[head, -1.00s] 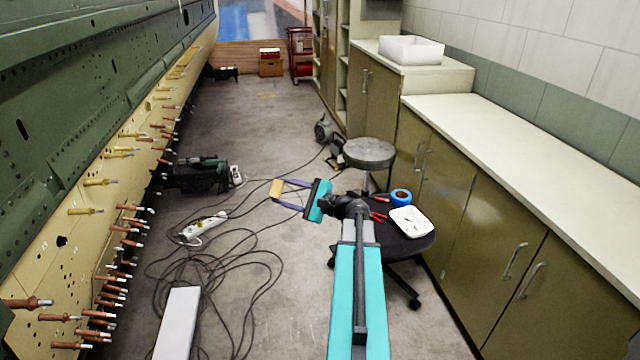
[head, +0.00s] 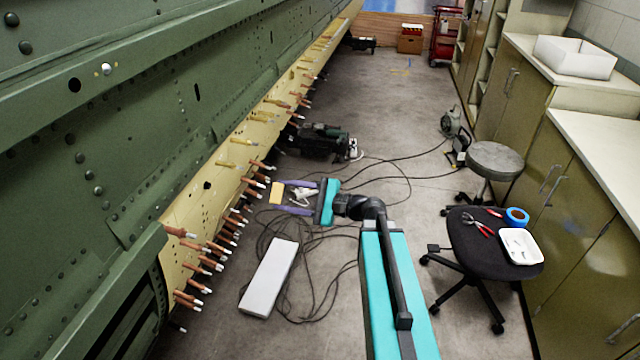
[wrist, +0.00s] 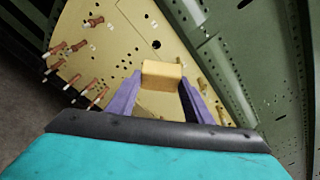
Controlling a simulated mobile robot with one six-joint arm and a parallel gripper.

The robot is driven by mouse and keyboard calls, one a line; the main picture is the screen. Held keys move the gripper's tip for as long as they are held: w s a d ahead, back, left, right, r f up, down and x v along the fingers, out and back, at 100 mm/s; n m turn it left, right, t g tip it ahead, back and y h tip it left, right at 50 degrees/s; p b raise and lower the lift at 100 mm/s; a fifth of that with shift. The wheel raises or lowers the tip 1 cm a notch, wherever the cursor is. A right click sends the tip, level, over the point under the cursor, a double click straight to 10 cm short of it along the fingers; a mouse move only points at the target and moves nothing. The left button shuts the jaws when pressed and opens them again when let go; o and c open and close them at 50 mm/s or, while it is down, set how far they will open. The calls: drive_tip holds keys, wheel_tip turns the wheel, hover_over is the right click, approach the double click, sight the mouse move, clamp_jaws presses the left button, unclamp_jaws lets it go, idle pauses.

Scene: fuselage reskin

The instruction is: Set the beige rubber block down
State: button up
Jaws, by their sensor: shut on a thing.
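The beige rubber block (wrist: 161,75) is between the two purple fingers of my gripper (wrist: 159,92) in the wrist view. My gripper is shut on it at the fingertips. In the head view the block (head: 277,193) shows at the left end of my gripper (head: 283,195), held out level over the floor. Behind it in the wrist view is the cream fuselage skin (wrist: 125,55) with pins in it. The gap between block and skin cannot be told exactly.
The fuselage side (head: 130,120) with several copper pins (head: 222,240) stands close on the left. A pale grey box (head: 270,278) and cables lie on the floor below. A black chair (head: 480,240) with a white tray (head: 521,246), blue tape and pliers, and a stool (head: 495,160) stand right.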

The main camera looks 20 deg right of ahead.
drive_tip(key=s+a+r+n+g+y, duration=0.1)
drive_tip(key=a, duration=0.5)
drive_tip(key=shift+s+g+p, duration=0.15)
drive_tip(key=shift+g+p, duration=0.15)
drive_tip(key=shift+p, duration=0.15)
drive_tip(key=shift+d+r, duration=0.1)
